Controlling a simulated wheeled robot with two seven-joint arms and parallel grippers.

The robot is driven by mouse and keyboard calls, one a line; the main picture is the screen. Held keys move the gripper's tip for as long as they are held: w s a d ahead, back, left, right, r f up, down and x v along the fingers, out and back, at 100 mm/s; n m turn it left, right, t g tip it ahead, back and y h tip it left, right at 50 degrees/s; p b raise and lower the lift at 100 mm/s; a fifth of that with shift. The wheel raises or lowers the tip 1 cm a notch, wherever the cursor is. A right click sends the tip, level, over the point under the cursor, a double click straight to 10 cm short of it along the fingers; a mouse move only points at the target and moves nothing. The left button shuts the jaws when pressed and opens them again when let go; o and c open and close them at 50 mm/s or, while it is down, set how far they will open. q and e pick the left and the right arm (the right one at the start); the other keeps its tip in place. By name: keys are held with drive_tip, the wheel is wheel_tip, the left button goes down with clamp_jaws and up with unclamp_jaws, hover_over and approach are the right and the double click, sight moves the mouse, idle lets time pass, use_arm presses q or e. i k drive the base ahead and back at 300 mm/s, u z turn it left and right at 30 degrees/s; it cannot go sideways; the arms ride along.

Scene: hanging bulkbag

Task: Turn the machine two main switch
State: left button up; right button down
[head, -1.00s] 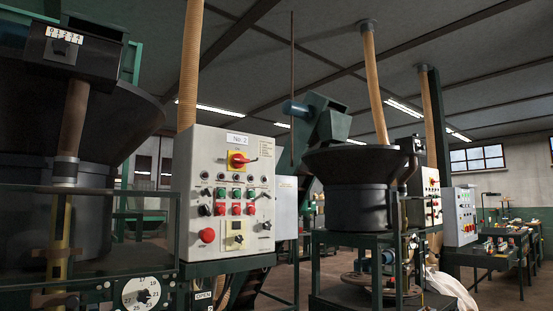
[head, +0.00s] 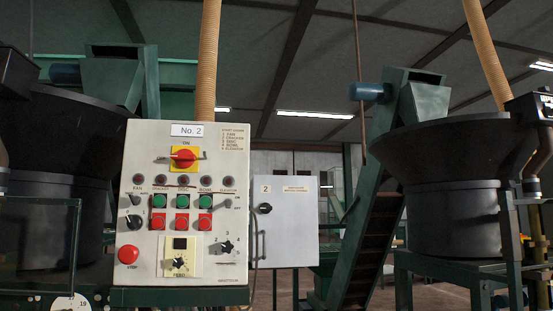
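The control panel (head: 150,260) labelled No. 2 stands left of centre in the head view, facing me. Its main switch (head: 184,157) is a red rotary handle on a yellow plate near the top, with a small "ON" label above it. The handle lies about horizontal. Neither of my grippers shows in the head view.
A grey cabinet (head: 293,225) marked 2 stands just right of the panel. Black hoppers stand at the left (head: 50,160) and right (head: 445,190). A green inclined conveyor (head: 375,230) rises behind. A tan hose (head: 208,70) hangs above the panel.

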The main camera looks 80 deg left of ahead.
sight(184, 158)
drive_tip(key=i, duration=0.65)
drive_tip(key=u, duration=3.05)
